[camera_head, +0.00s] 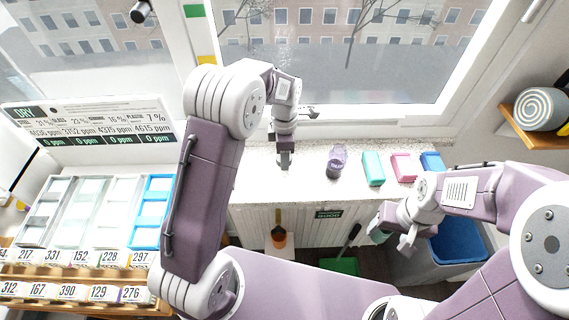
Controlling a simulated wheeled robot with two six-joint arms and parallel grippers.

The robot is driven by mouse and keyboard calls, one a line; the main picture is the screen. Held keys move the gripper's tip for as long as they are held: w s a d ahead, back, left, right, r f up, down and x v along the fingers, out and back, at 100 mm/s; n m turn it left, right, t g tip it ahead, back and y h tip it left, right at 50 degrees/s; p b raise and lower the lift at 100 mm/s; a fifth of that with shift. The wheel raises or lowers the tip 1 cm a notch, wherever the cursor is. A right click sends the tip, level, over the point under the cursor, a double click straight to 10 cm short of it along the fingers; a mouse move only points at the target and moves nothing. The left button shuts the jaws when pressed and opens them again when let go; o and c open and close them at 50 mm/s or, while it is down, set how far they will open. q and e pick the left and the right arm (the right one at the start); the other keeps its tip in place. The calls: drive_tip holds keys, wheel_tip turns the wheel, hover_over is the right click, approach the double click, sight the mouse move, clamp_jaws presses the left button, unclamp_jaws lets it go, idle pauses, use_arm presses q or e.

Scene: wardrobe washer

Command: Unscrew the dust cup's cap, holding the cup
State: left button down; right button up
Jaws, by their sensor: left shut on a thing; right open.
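My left gripper (284,150) points down over the pale sill at the window. It is shut on a small grey thing that is mostly hidden by the fingers, and I cannot tell whether this is the dust cup or its cap. A purple cup-like container (338,161) with a light label stands on the sill to its right, apart from the gripper. I cannot tell whether it is the dust cup. My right gripper (392,240) is open at the lower right, in front of the sill and lower. A grey-green thing beside its fingers is unclear.
The sill also holds a teal box (373,168), a pink box (404,167) and a blue box (431,161). A grey bin (424,268) with a blue top is at right. Sorting trays (62,210) with number tags are at left. The sill between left gripper and purple container is clear.

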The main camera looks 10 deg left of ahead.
use_arm(q)
drive_tip(key=shift+f, duration=1.85)
drive_tip(key=shift+s+f, duration=0.1)
drive_tip(key=shift+f, duration=0.05)
drive_tip(key=c, duration=0.7)
unclamp_jaws()
wheel_tip(320, 180, up, 12)
drive_tip(key=shift+r+p, duration=0.25)
drive_tip(key=shift+p, duration=0.2)
drive_tip(key=s+a+f+m, duration=0.1)
drive_tip(key=s+f+m, duration=0.1)
drive_tip(key=s+m, duration=0.4)
drive_tip(key=s+a+f+m, duration=0.2)
drive_tip(key=s+m, duration=0.4)
drive_tip(key=m, duration=0.2)
drive_tip(key=s+a+f+m+t, duration=0.1)
drive_tip(key=s+f+m, duration=0.1)
drive_tip(key=s+m, duration=0.4)
drive_tip(key=shift+a+f+m, duration=0.1)
drive_tip(key=shift+a+m, duration=0.1)
drive_tip(key=shift+m, duration=0.4)
